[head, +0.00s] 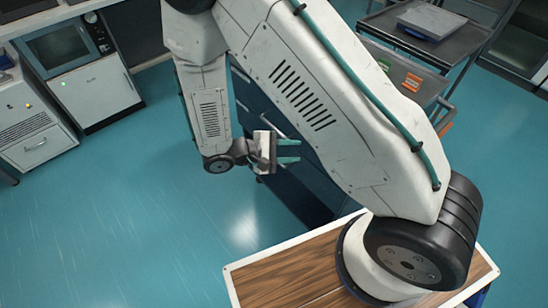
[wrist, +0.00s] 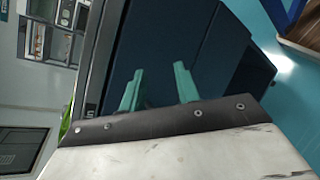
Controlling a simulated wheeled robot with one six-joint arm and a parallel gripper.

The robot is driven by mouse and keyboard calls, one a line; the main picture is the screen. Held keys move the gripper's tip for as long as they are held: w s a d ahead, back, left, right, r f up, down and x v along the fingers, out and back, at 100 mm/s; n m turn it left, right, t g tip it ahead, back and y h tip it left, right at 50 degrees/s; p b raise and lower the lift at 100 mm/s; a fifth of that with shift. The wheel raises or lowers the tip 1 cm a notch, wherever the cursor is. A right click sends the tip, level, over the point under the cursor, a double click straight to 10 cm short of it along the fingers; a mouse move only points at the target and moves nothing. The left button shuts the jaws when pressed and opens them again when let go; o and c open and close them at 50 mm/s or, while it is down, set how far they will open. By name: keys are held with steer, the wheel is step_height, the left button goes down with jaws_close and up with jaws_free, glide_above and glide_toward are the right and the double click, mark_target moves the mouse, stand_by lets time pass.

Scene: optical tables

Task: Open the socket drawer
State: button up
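A dark blue cabinet (head: 297,192) stands behind my arm in the head view, largely hidden by it. Pale handle-like strips show on its front, but I cannot tell which drawer is the socket drawer. In the wrist view the dark blue cabinet (wrist: 165,35) fills the middle, beyond the fingers. My gripper (head: 298,151) has two teal fingers spread apart with nothing between them. It points right, toward the cabinet front in the head view. The fingers of my gripper (wrist: 159,67) also show apart in the wrist view. I cannot tell whether they touch the cabinet.
A grey cart (head: 407,40) with a flat device on top stands at the upper right, with orange and green items beside it. White instrument units (head: 97,92) stand at the left. The teal floor (head: 130,215) at the lower left is clear.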

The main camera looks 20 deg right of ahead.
steer(key=w+a+f+t+y, duration=0.1)
steer(key=w+a+f+t, duration=0.1)
steer(key=w+f+t, duration=0.3)
steer(key=w+a+f+t+y, duration=0.1)
steer(key=f+t, duration=0.2)
steer(key=f, duration=0.4)
steer(key=w+a+f+t, duration=0.2)
steer(key=f+t, duration=0.2)
steer(key=f, duration=0.2)
steer(key=x, duration=0.7)
steer(key=shift+w+f, duration=0.25)
steer(key=shift+f, duration=0.05)
jaws_close()
